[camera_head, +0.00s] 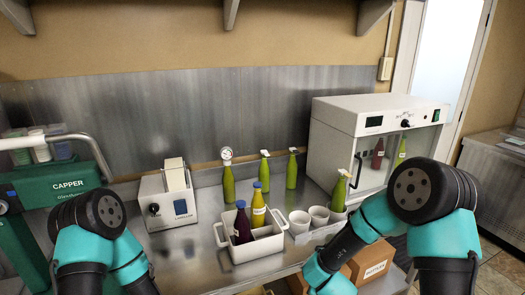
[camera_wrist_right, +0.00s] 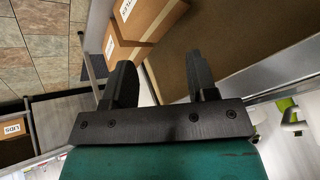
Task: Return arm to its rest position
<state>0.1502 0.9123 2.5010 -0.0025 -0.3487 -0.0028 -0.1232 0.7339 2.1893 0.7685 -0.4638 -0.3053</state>
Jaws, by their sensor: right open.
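My right gripper shows in the right wrist view (camera_wrist_right: 160,82) with its two black fingers apart and nothing between them. Cardboard boxes (camera_wrist_right: 145,18) and a brown panel lie beyond the fingers. In the head view my right arm (camera_head: 405,205) comes in at the lower right, in front of the white cabinet, and bends down past the bench's front edge; its fingertips cannot be made out there. My left arm (camera_head: 95,235) is at the lower left, and its gripper is not in view.
A white carrier (camera_head: 240,252) holds a dark bottle and a yellow-green bottle. White cups (camera_head: 300,222) stand beside it. Several green bottles (camera_head: 228,184) stand behind. A white device (camera_head: 168,207) and green capper (camera_head: 68,184) are left. A white cabinet (camera_head: 350,113) holds two bottles.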

